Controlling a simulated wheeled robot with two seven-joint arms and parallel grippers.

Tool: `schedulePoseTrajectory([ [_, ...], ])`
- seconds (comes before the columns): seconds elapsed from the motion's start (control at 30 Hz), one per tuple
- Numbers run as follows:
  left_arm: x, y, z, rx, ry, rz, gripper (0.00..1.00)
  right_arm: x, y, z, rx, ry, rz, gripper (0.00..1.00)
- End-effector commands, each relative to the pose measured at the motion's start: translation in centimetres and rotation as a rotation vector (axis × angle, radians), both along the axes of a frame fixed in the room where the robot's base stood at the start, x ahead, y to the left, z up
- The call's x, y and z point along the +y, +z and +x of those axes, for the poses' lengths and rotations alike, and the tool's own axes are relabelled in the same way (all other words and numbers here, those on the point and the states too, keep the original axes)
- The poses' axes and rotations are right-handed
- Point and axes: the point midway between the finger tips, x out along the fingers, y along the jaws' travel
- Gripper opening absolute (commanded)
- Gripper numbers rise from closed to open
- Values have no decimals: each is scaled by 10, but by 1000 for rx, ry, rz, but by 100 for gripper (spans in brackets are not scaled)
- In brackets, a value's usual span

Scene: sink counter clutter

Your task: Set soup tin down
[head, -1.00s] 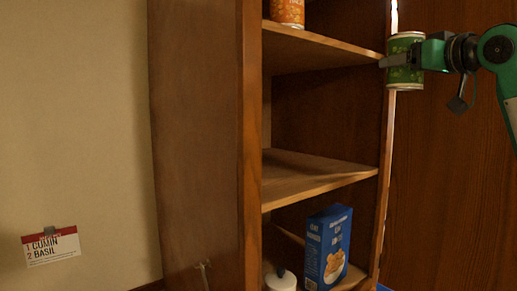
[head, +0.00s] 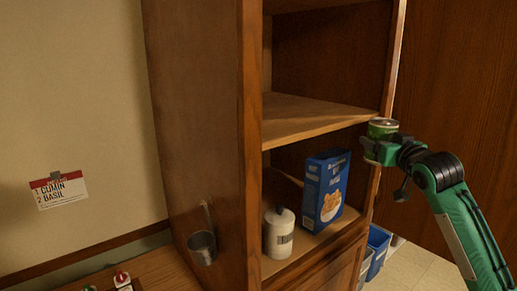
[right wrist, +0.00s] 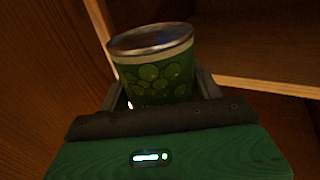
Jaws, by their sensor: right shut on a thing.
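The soup tin (head: 382,126) is a green can with a bare metal top and a pattern of round green shapes. My right gripper (head: 377,150) is shut on it and holds it upright, at the right edge of the shelf unit. In the head view the tin appears between the middle shelf (head: 310,118) and the lower shelf. The right wrist view shows the tin (right wrist: 155,75) between the two fingers (right wrist: 160,98), its lower part hidden by the gripper. My left gripper is not in view.
On the lower shelf (head: 292,254) stand a blue box (head: 325,188) and a white lidded jar (head: 278,235). The middle shelf looks bare. A metal cup (head: 202,246) hangs on the cabinet's side.

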Motion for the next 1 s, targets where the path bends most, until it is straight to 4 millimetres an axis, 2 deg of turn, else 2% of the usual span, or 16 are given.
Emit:
schedulePoseTrajectory([
  [0.03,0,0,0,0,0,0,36,0,-18,-2,2,-4,1,27],
  [0.1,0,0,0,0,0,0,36,0,-40,-6,3,-11,0,27],
  [0.47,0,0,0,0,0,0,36,2,-145,-40,4,-33,0,27],
  [0.7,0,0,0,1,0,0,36,6,-206,-75,3,-33,0,27],
  [1.0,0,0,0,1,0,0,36,14,-271,-133,2,-11,1,27],
])
